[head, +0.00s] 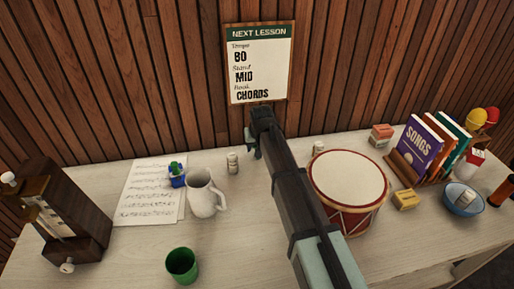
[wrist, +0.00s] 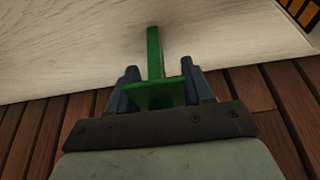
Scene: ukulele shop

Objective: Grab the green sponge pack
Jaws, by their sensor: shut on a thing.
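The green sponge pack (wrist: 155,96) is between the two fingers of my gripper (wrist: 161,88) in the wrist view. It shows as a flat green face with a narrow green strip reaching away over the pale tabletop. My gripper is shut on it. In the head view my gripper (head: 251,143) is above the back of the table, in front of the wall below the lesson sign. The pack cannot be made out in the head view; my arm hides that spot.
On the table (head: 228,232) a white pitcher (head: 201,193), a green cup (head: 182,265) and a metronome (head: 62,218) stand left of my arm. A red drum (head: 347,187) stands close on its right. Books (head: 421,146) and a blue bowl (head: 463,199) are farther right.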

